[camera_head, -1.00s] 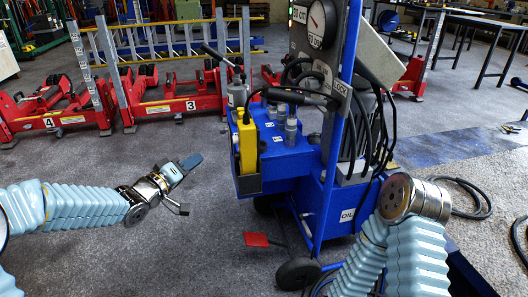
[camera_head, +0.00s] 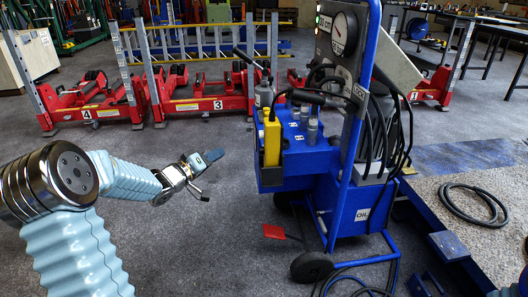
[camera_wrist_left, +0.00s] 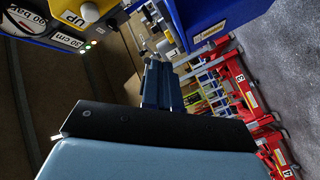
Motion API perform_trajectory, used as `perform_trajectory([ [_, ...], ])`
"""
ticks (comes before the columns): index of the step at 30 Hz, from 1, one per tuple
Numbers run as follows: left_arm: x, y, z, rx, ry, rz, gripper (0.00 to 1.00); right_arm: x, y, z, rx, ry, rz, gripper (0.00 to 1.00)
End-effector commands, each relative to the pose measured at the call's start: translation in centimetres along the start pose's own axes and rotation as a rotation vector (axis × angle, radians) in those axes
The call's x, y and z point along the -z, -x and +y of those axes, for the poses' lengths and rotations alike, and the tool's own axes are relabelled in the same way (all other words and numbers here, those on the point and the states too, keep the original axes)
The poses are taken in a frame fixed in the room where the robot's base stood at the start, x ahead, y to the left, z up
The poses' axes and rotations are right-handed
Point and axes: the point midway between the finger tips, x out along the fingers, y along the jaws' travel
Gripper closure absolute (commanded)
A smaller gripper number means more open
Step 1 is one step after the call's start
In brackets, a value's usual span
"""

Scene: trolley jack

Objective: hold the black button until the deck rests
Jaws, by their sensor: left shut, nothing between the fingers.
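The blue pump cart (camera_head: 330,180) stands right of centre with a yellow pendant (camera_head: 272,140) on its left side. In the left wrist view, a yellow face marked UP with a pale round button (camera_wrist_left: 88,12) shows at the upper left. I cannot make out the black button in either view. My left gripper (camera_head: 210,157) is shut and empty, in the air left of the cart and apart from the pendant. Its dark blue fingers (camera_wrist_left: 160,85) show in the left wrist view. My right gripper is out of view.
A gauge (camera_head: 342,33) tops the cart. Red jack units (camera_head: 205,95) stand in a row behind. A red pedal (camera_head: 274,231) and a wheel (camera_head: 311,266) are low at the cart's front. Hoses lie on the floor at right. Grey floor left of the cart is clear.

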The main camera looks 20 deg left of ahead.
Motion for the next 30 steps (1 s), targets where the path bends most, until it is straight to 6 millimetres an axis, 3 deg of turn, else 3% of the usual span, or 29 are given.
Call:
perform_trajectory([
  [7, -1.1, -1.2, 0.6, -0.002, -0.002, 0.000, 1.00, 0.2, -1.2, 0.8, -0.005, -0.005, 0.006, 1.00],
  [17, -3.6, -4.4, 2.9, -0.003, -0.001, -0.001, 1.00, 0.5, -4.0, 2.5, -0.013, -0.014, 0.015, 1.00],
  [30, -4.5, -6.2, 4.5, 0.000, 0.000, -0.001, 1.00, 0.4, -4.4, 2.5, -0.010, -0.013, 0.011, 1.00],
])
